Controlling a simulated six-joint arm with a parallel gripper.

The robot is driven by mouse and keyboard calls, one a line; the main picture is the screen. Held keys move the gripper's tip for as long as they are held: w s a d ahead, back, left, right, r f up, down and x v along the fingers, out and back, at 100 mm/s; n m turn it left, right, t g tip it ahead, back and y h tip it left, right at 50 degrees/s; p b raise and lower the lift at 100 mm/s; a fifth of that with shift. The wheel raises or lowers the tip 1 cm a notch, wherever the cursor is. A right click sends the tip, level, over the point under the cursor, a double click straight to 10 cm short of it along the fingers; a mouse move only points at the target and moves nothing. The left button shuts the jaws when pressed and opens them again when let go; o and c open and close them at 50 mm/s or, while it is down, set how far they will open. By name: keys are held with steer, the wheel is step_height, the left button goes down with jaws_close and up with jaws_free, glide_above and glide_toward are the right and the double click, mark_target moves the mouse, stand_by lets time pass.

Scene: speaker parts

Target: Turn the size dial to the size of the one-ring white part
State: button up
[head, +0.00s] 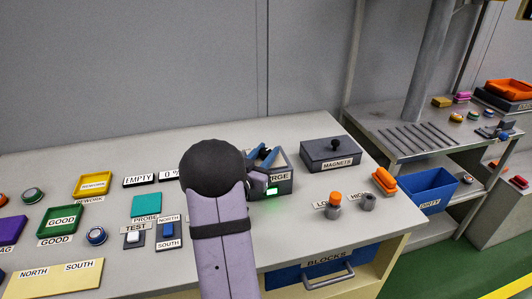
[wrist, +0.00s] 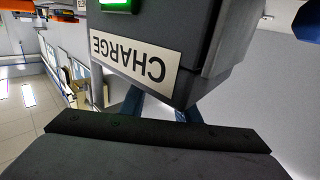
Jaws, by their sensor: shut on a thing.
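My gripper (head: 264,158) shows as two blue fingers at the dark box labelled CHARGE (head: 284,188), partly behind my own arm in the head view. In the wrist view, the blue fingers (wrist: 165,112) reach behind the box (wrist: 205,55), which appears upside down and close. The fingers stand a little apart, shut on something. Their tips and what they hold are hidden by the box. A green light (head: 271,192) is lit on the box front. I cannot make out a size dial or a one-ring white part in either view.
Trays, buttons and labels lie to the left. My arm hides the middle of the table.

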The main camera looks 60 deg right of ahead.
steer(key=shift+s+f+n+t+b, duration=0.1)
steer(key=shift+n+t+b, duration=0.2)
steer(key=shift+t+b, duration=0.15)
steer(key=n+t+y+b, duration=0.1)
steer(key=n+t+b, duration=0.1)
steer(key=t+b, duration=0.1)
steer(key=shift+s+n+t, duration=0.1)
steer(key=shift+n+t, duration=0.3)
steer(key=shift+t, duration=0.25)
steer(key=n+t+y+b, duration=0.1)
steer(key=n+t, duration=0.1)
steer(key=shift+t+y, duration=0.3)
steer(key=shift+t, duration=0.1)
steer(key=n+t+y, duration=0.2)
steer(key=t, duration=0.1)
steer(key=shift+d+n+t+y, duration=0.1)
steer(key=shift+n+t+y, duration=0.3)
steer(key=shift+w+n+t+y+p, duration=0.2)
steer(key=shift+n+t+y+p, duration=1.15)
steer(key=shift+y, duration=0.75)
steer(key=shift+r+n+t+y, duration=0.2)
steer(key=shift+n+t+y, duration=0.1)
steer(key=shift+n, duration=0.25)
steer(key=o, duration=1)
steer(key=shift+o, duration=0.2)
steer(key=shift+f, duration=0.1)
